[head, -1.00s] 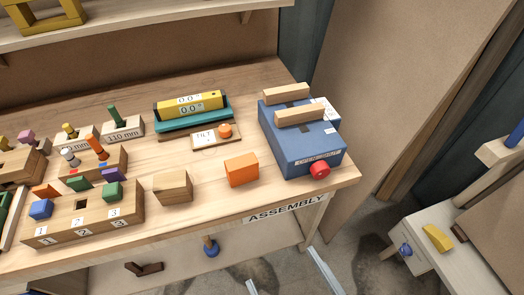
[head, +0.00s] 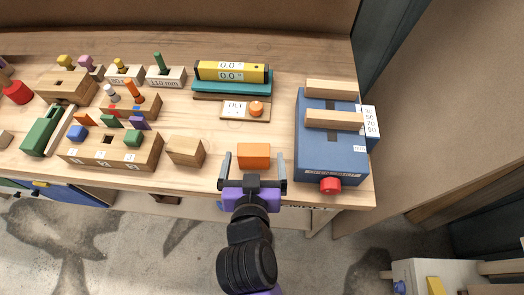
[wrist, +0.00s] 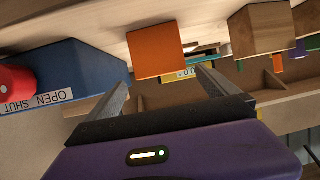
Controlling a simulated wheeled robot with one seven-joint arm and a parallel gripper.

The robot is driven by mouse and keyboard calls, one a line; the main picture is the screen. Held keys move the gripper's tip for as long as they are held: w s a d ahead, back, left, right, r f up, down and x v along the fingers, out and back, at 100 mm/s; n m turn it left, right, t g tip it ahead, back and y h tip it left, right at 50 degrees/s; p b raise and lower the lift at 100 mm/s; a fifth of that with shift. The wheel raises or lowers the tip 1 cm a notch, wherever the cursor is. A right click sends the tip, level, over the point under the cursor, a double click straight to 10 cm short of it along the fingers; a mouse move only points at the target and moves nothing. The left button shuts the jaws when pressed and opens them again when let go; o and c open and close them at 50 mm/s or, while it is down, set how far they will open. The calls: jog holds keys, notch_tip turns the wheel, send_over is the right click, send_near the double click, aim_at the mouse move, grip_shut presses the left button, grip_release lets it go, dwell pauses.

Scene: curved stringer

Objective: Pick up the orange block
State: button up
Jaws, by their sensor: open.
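The orange block (head: 254,155) lies on the wooden workbench near its front edge. It also shows in the wrist view (wrist: 155,52), upper middle, ahead of the fingers. My gripper (head: 254,160) is open. In the head view its two grey fingers stand left and right of the block. In the wrist view the block appears beyond the fingertips, and nothing is held. I cannot tell whether either finger touches the block.
A blue box (head: 331,145) with a red knob (head: 330,185) stands close on the right. A plain wooden block (head: 185,151) stands on the left. Behind are a tilt plate (head: 240,107) and a yellow level (head: 231,71). A numbered wooden holder (head: 95,151) is further left.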

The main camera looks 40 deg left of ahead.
aim_at(254, 144)
jog(key=shift+p+x, duration=0.75)
jog(key=shift+x, duration=2.95)
jog(key=shift+a+r, duration=0.1)
jog(key=c, duration=1.5)
jog(key=shift+c, duration=0.2)
